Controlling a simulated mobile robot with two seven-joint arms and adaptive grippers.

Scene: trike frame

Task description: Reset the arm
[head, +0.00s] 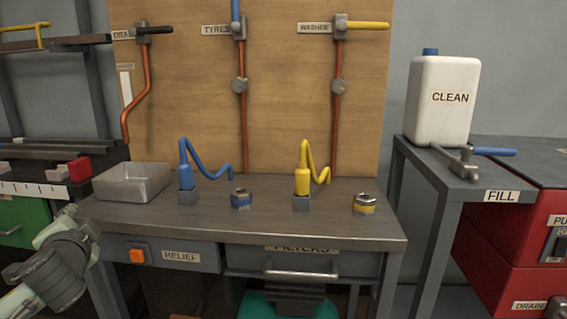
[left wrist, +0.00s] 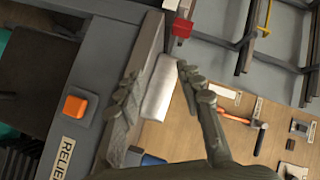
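My left arm comes in from the lower left of the head view. Its gripper (head: 82,222) is in front of the bench's left end, near the metal tray (head: 133,181). In the left wrist view its two dark fingers (left wrist: 159,74) are spread apart with nothing between them. The same tray (left wrist: 161,88) shows beyond the fingers, apparently empty. My right gripper is in neither view.
The bench (head: 290,225) carries a blue hose fitting (head: 186,176), a yellow one (head: 302,180) and two nuts (head: 241,199). A white CLEAN jug (head: 441,105) stands at right. A red block (head: 79,169) lies at left. The bench front is clear.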

